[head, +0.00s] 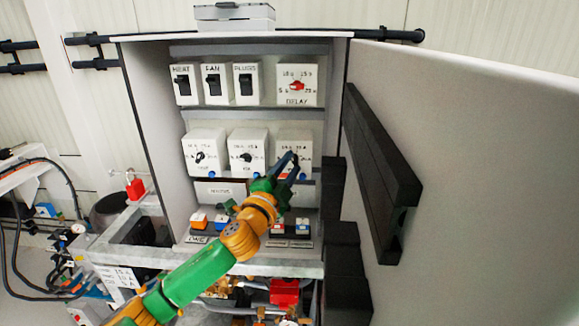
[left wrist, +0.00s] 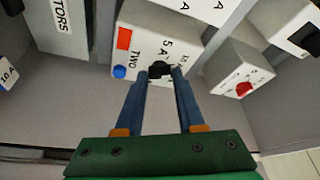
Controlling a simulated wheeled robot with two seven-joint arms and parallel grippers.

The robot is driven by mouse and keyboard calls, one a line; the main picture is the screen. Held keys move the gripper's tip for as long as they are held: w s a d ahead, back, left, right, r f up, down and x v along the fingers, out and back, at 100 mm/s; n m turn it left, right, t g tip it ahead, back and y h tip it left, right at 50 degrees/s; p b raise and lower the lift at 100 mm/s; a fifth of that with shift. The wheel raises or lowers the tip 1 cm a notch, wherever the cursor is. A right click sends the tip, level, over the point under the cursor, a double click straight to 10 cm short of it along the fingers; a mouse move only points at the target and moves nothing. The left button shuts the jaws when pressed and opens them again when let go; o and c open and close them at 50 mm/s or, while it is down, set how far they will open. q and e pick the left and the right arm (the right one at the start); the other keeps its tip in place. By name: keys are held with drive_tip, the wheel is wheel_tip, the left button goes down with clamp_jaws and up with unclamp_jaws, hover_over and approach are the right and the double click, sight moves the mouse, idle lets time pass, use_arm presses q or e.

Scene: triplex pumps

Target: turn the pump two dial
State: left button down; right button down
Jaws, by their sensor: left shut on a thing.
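The pump two dial (left wrist: 159,67) is a small black knob on a white box marked TWO (left wrist: 150,32), with an orange square and a blue button beside it. In the head view this box (head: 291,135) is the right one of the middle row, and my fingers mostly cover its dial. My left gripper (head: 291,162) reaches up to the box from below. In the left wrist view my left gripper (left wrist: 161,73) has its two blue fingers on either side of the knob, shut on it. My right gripper is in neither view.
Two similar dial boxes (head: 205,150) (head: 248,148) stand to the left. Above are switch boxes (head: 214,82) and the DELAY box with its red dial (head: 296,85). The open cabinet door (head: 480,150), with a black bar (head: 380,165), bounds the right side.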

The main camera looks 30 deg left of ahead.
use_arm(q)
drive_tip(key=shift+r, duration=0.1)
drive_tip(key=c, duration=0.5)
unclamp_jaws()
drive_tip(key=shift+s+f, duration=0.2)
drive_tip(key=shift+f, duration=0.05)
drive_tip(key=b+v, duration=0.3)
drive_tip(key=v, duration=0.3)
drive_tip(key=shift+s+d+b, duration=0.1)
drive_tip(key=shift+s+b, duration=0.2)
